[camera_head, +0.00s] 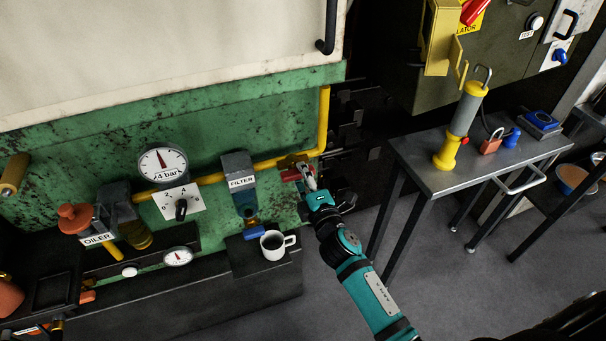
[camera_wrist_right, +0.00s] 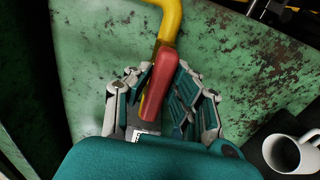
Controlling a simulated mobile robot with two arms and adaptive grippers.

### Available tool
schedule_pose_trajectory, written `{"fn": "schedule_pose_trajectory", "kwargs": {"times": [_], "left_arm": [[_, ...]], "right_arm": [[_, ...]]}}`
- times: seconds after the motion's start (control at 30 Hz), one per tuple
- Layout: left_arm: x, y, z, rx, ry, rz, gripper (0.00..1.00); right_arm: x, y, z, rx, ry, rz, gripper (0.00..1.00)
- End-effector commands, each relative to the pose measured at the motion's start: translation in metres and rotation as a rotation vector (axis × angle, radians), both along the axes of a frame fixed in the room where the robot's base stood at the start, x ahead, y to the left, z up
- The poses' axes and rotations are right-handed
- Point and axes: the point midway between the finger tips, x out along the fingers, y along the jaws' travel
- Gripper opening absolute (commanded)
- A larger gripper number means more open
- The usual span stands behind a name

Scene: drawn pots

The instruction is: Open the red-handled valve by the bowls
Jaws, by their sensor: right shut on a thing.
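The red valve handle (camera_head: 290,174) sits at the right end of the yellow pipe (camera_head: 268,164), to the right of the FILTER unit (camera_head: 240,180) on the green machine. My right gripper (camera_head: 308,179) is at the handle. In the right wrist view, the red handle (camera_wrist_right: 160,82) lies between the fingers of my right gripper (camera_wrist_right: 160,95), which are shut on it. The yellow pipe (camera_wrist_right: 170,22) leads into its upper end; its lower end is partly hidden by the gripper. The OILER unit (camera_head: 115,212) with its amber bowl (camera_head: 137,236) stands further left. My left gripper is not in view.
A pressure gauge (camera_head: 162,164) and a numbered dial (camera_head: 180,205) are to the left. A metal side table (camera_head: 430,178) stands to the right; grey floor is open between.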

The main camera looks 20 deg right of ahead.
Motion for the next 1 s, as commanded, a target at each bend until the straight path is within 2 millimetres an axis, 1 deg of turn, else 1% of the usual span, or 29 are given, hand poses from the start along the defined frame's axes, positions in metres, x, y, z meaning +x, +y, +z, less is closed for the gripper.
{"fn": "schedule_pose_trajectory", "kwargs": {"times": [0.1,0.13,0.2,0.3,0.53,0.67,0.77,1.0], "left_arm": [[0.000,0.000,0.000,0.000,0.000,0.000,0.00],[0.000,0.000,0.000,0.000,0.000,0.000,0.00],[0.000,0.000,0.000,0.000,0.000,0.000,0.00],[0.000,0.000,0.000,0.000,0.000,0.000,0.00],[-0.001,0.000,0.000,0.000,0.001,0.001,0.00],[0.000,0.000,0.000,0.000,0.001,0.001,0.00],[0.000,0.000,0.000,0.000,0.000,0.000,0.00],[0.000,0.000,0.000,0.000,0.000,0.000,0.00]], "right_arm": [[0.000,0.000,-0.001,0.002,0.003,-0.002,0.00],[0.000,0.000,-0.001,0.002,0.003,-0.002,0.23],[0.000,0.000,-0.001,0.002,0.003,-0.001,0.32],[0.000,0.000,-0.001,0.001,0.002,-0.001,0.42],[0.000,0.000,-0.001,0.000,0.001,0.000,0.42],[-0.008,0.000,-0.001,0.000,0.002,0.000,0.42],[-0.024,-0.001,-0.002,0.000,0.004,0.000,0.42],[-0.076,-0.003,-0.002,0.001,0.005,-0.002,0.42]]}}
